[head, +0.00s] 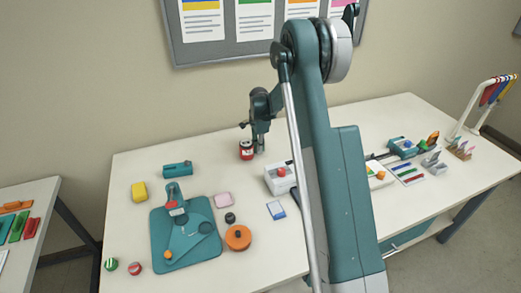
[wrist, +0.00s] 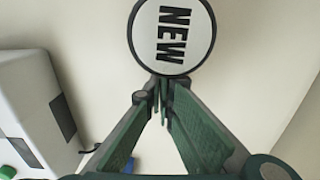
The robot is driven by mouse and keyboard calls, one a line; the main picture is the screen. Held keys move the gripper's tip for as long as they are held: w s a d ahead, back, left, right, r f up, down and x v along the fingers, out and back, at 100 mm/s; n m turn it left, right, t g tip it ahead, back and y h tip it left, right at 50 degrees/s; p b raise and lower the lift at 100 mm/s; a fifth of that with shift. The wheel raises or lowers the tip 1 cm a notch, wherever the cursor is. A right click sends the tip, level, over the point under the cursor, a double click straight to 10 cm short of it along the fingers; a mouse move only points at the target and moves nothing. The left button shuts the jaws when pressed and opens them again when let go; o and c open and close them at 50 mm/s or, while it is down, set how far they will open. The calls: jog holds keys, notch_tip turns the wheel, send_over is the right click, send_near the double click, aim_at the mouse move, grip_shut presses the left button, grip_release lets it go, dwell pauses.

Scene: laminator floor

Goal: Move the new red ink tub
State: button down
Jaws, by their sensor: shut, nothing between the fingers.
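The new red ink tub (head: 246,152) stands upright on the table near its back edge, red with a pale label band. In the wrist view a round white lid with a dark rim and the word NEW (wrist: 174,30) shows at the top, just beyond the fingertips. My gripper (head: 259,149) is low over the table, just right of the tub in the head view. In the wrist view my gripper (wrist: 160,84) has its fingers together with nothing between them. I cannot tell whether they touch the tub. The tub's sides are hidden in the wrist view.
A white box with a red knob (head: 280,178) stands right of the tub. The table between tub and teal block (head: 177,169) is clear.

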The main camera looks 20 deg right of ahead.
aim_at(230, 162)
jog(key=a+b, duration=0.3)
jog(key=a, duration=1.6)
jog(key=shift+a, duration=0.4)
jog(key=shift+d, duration=0.85)
jog(key=shift+d+b, duration=0.35)
jog(key=shift+d, duration=0.8)
notch_tip(230, 162, up, 10)
jog(key=p, duration=0.1)
